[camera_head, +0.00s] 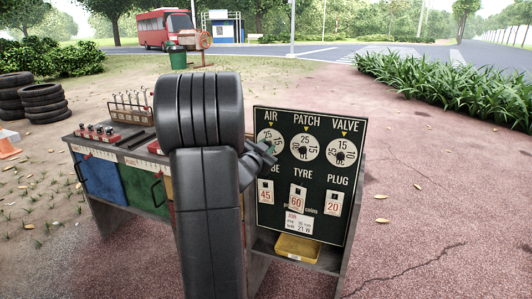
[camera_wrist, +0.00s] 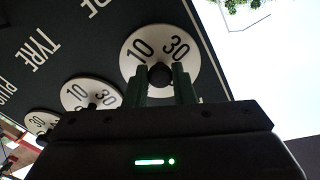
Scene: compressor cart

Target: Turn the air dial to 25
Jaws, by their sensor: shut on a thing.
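The air dial (camera_head: 266,135) is a white disc with black numbers, at the top left of the dark green board (camera_head: 332,215). A yellow pointer sits above it, and 25 shows close under that pointer. My gripper (camera_head: 265,150) is at the dial's lower part, partly hidden behind my own arm. In the wrist view my gripper (camera_wrist: 163,82) has its two fingers either side of the dial's dark centre knob (camera_wrist: 160,74), shut on it. The air dial (camera_wrist: 158,38) shows 10 and 30 there; its other numbers are hidden by the gripper.
The patch dial (camera_head: 305,139) and valve dial (camera_head: 341,145) are close to the right. Price cards hang below, above a yellow tray (camera_head: 297,249). The workbench (camera_head: 110,150) with tools stands left.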

